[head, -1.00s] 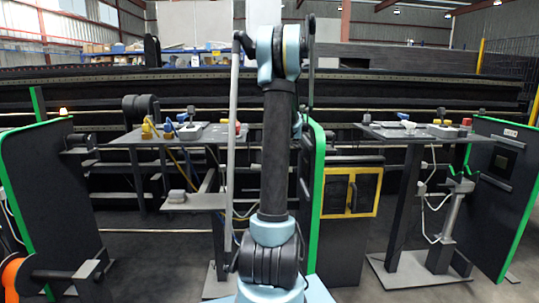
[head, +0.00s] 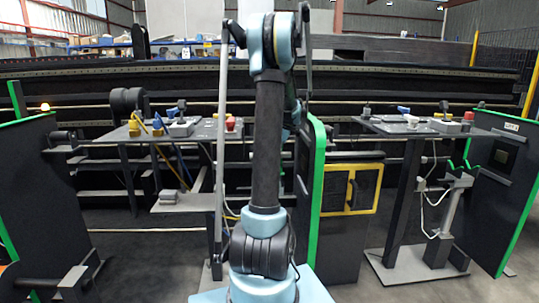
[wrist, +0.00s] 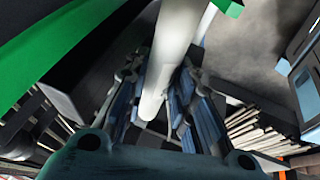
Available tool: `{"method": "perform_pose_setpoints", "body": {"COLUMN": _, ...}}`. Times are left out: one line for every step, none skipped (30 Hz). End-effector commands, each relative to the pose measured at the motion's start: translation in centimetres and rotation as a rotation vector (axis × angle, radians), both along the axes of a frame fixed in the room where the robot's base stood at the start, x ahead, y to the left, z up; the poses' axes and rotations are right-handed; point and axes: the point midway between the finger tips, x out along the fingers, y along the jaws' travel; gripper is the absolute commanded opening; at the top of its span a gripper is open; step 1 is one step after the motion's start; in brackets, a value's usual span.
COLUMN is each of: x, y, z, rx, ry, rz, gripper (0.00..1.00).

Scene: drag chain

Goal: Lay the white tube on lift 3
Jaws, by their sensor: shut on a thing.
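The white tube (head: 221,150) stands nearly upright in the head view, long and thin, just left of my raised arm. In the wrist view the white tube (wrist: 172,55) runs between the two fingers of my gripper (wrist: 160,74), which is shut on it. In the head view my gripper is hard to make out beside the arm. At the right a grey post stand with green cradle-like brackets (head: 462,167) on top looks like a lift. Its brackets look empty. I cannot read any lift number.
A green-edged dark panel (head: 312,190) stands close right of my arm, by a yellow-framed cabinet (head: 350,188). Tables with tools stand left (head: 160,138) and right (head: 415,128). Dark panels flank both sides. Open floor (head: 135,255) shows at the front left.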

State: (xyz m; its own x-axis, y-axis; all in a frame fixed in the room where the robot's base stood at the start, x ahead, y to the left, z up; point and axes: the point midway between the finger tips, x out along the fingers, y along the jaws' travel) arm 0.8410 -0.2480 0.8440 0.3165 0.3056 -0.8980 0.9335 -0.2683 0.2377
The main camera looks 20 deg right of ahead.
Motion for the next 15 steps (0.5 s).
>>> {"method": "perform_pose_setpoints", "body": {"x": 0.0, "y": 0.0, "z": -0.3, "rx": 0.000, "ry": 0.000, "rz": 0.000, "gripper": 0.00}}
{"method": "perform_pose_setpoints", "body": {"x": 0.0, "y": 0.0, "z": -0.4, "rx": 0.000, "ry": 0.000, "rz": 0.000, "gripper": 0.00}}
{"method": "perform_pose_setpoints", "body": {"x": 0.0, "y": 0.0, "z": -0.7, "rx": 0.000, "ry": 0.000, "rz": 0.000, "gripper": 0.00}}
{"method": "perform_pose_setpoints", "body": {"x": 0.0, "y": 0.0, "z": -0.8, "rx": 0.000, "ry": 0.000, "rz": 0.000, "gripper": 0.00}}
{"method": "perform_pose_setpoints", "body": {"x": 0.0, "y": 0.0, "z": -1.0, "rx": 0.000, "ry": 0.000, "rz": 0.000, "gripper": 0.00}}
{"method": "perform_pose_setpoints", "body": {"x": 0.0, "y": 0.0, "z": -1.3, "rx": 0.000, "ry": 0.000, "rz": 0.000, "gripper": 0.00}}
{"method": "perform_pose_setpoints", "body": {"x": 0.0, "y": 0.0, "z": -1.5, "rx": 0.000, "ry": 0.000, "rz": 0.000, "gripper": 0.00}}
{"method": "perform_pose_setpoints", "body": {"x": 0.0, "y": 0.0, "z": -1.7, "rx": 0.000, "ry": 0.000, "rz": 0.000, "gripper": 0.00}}
{"method": "perform_pose_setpoints", "body": {"x": 0.0, "y": 0.0, "z": -1.9, "rx": 0.000, "ry": 0.000, "rz": 0.000, "gripper": 0.00}}
{"method": "perform_pose_setpoints", "body": {"x": 0.0, "y": 0.0, "z": -2.1, "rx": 0.000, "ry": 0.000, "rz": 0.000, "gripper": 0.00}}
{"method": "perform_pose_setpoints", "body": {"x": 0.0, "y": 0.0, "z": -2.3, "rx": 0.000, "ry": 0.000, "rz": 0.000, "gripper": 0.00}}
{"method": "perform_pose_setpoints", "body": {"x": 0.0, "y": 0.0, "z": -2.6, "rx": 0.000, "ry": 0.000, "rz": 0.000, "gripper": 0.00}}
{"method": "perform_pose_setpoints", "body": {"x": 0.0, "y": 0.0, "z": -2.8, "rx": 0.000, "ry": 0.000, "rz": 0.000, "gripper": 0.00}}
{"method": "perform_pose_setpoints", "body": {"x": 0.0, "y": 0.0, "z": -3.0, "rx": 0.000, "ry": 0.000, "rz": 0.000, "gripper": 0.00}}
{"method": "perform_pose_setpoints", "body": {"x": 0.0, "y": 0.0, "z": -3.3, "rx": 0.000, "ry": 0.000, "rz": 0.000, "gripper": 0.00}}
